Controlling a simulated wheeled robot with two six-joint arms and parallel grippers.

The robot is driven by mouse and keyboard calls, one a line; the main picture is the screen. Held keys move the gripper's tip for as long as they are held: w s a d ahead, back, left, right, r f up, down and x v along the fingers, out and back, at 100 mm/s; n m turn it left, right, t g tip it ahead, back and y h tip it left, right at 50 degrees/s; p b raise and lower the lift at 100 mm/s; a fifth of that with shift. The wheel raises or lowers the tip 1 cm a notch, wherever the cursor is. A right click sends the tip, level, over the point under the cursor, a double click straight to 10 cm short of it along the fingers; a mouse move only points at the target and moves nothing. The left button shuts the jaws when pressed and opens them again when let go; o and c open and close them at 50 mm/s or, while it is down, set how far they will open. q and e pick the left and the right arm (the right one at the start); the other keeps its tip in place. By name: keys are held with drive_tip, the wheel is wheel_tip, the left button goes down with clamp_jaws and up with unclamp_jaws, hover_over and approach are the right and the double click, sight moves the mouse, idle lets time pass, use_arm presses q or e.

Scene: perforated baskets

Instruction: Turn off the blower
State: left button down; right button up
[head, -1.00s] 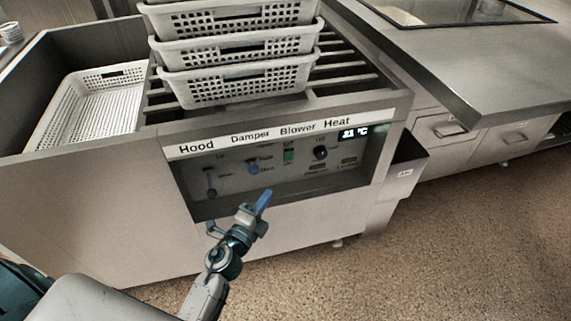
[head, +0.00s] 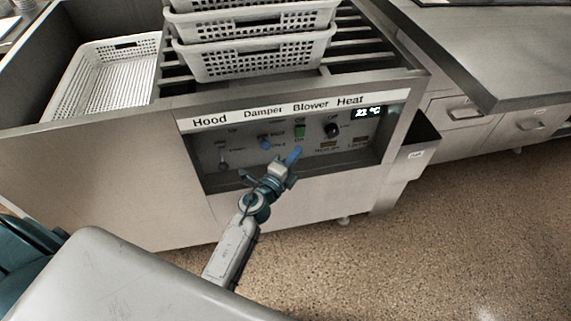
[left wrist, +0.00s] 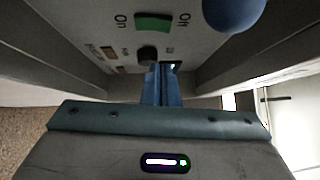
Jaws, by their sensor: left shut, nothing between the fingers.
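The blower switch (head: 300,131) is a green rocker under the "Blower" label on the control panel, with Off above it and On below. In the left wrist view the green switch (left wrist: 153,22) lies between the words On and Off. My left gripper (head: 294,155) is shut and empty, its blue fingertips just below the switch in the head view. In the left wrist view the shut fingers (left wrist: 163,84) point toward the panel near the black heat knob (left wrist: 147,53). I cannot tell whether they touch the panel. My right gripper is not in view.
The blue damper knob (head: 265,143) is left of the switch, and the hood lever (head: 223,160) is further left. The black heat knob (head: 332,130) is to the right, below the display (head: 367,112). White perforated baskets (head: 255,58) stand stacked above. The panel is recessed.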

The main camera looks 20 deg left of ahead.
sight(302, 130)
use_arm(q)
drive_tip(key=shift+w+a+r, duration=0.1)
drive_tip(key=shift+w+a, duration=0.2)
drive_tip(key=shift+w, duration=0.55)
drive_tip(key=shift+w+a+r, duration=0.15)
drive_tip(key=shift+w+a, duration=0.2)
drive_tip(key=shift+w, duration=0.55)
drive_tip(key=shift+w+a+r, duration=0.1)
drive_tip(key=shift+w+a, duration=0.2)
drive_tip(key=shift+w, duration=0.55)
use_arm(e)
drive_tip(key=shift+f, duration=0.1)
use_arm(q)
drive_tip(key=shift+r+p, duration=0.2)
drive_tip(key=shift+p, duration=0.1)
drive_tip(key=shift+w+a+f+p, duration=0.1)
drive_tip(key=shift+w+p, duration=0.05)
drive_tip(key=shift+p, duration=0.4)
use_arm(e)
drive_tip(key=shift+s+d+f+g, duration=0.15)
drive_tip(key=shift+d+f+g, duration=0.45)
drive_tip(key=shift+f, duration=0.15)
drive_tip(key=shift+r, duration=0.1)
